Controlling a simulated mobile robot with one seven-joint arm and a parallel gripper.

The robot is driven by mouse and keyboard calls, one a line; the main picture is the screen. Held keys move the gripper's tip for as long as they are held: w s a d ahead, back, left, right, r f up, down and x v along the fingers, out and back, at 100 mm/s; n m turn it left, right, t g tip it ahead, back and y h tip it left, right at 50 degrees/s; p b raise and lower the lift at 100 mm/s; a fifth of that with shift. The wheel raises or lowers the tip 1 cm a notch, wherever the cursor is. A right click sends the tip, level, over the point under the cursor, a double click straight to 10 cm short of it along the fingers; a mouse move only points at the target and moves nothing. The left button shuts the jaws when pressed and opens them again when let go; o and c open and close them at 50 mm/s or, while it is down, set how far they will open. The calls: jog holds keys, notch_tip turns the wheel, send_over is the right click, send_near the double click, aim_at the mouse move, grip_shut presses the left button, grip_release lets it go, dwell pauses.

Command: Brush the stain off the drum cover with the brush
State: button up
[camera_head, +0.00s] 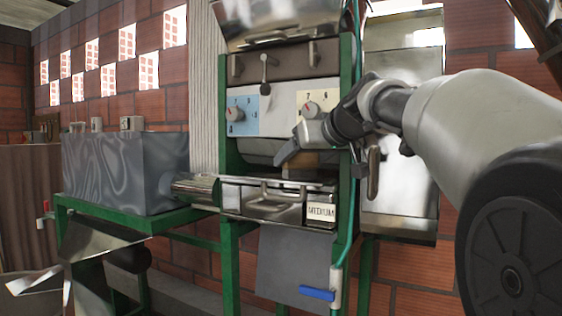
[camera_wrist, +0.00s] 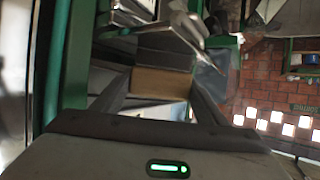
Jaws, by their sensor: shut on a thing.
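My gripper (camera_head: 288,154) is in front of the green-framed machine, just below its dial panel and above a shiny metal housing with a handle (camera_head: 262,193). This housing may be the drum cover, but I cannot tell for sure. In the wrist view my gripper (camera_wrist: 160,84) has a tan block, which looks like the brush (camera_wrist: 162,83), between its two fingers. I cannot make out a stain clearly in either view, nor whether the brush touches the metal.
The panel has two dials (camera_head: 236,114) and a hanging lever (camera_head: 264,75) above the gripper. A green frame post (camera_head: 229,240) and a blue-handled valve (camera_head: 317,293) stand close by. A grey metal tank (camera_head: 124,172) sits at the left.

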jog(key=shift+s+d+f+b, duration=0.1)
jog(key=shift+s+d+b, duration=0.55)
jog(key=shift+d, duration=0.45)
jog(key=shift+s+a, duration=0.4)
jog(key=shift+s, duration=0.3)
jog(key=shift+a, duration=0.1)
